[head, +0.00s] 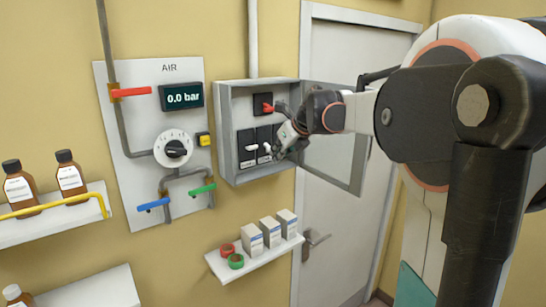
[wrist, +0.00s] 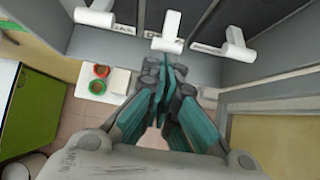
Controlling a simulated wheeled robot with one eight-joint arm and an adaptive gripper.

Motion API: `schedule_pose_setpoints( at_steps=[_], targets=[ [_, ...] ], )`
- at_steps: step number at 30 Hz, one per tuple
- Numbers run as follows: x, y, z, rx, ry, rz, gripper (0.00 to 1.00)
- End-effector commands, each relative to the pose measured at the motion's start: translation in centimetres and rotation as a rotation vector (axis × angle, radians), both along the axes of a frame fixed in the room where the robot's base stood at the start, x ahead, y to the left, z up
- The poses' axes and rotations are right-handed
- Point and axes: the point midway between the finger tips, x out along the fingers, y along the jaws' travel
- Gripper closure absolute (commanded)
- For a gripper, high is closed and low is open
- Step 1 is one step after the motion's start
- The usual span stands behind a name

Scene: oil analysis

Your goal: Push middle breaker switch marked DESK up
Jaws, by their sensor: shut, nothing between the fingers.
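The grey breaker box (head: 225,135) hangs on the wall with its door open to the right. In its lower row the left switch has a white lever (head: 251,148), and the middle switch's white lever (head: 266,147) is beside my gripper. My gripper (head: 284,139) is at the box front and hides the right switch in the head view. The wrist view shows three white levers: left (wrist: 95,12), middle (wrist: 167,32) and right (wrist: 237,45). There my gripper's closed, empty fingertips (wrist: 167,70) are just below the middle lever. Contact cannot be told, and the labels are unreadable.
A red-handled switch (head: 267,106) sits above the row. The open box door (head: 335,150) stands to the right of my gripper. A shelf (head: 222,271) with rings and small boxes is below. The AIR panel (head: 130,140) is to the left.

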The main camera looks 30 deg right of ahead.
Motion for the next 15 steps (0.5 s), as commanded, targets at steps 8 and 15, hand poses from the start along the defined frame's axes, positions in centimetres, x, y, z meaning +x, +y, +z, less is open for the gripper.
schedule_pose_setpoints(
  at_steps=[8, 15],
  targets=[
    [-0.03, -0.7, 0.37, 0.001, -0.001, -0.001, 1.0],
    [-0.01, -0.77, 0.44, 0.001, -0.002, -0.001, 1.0]
  ],
)
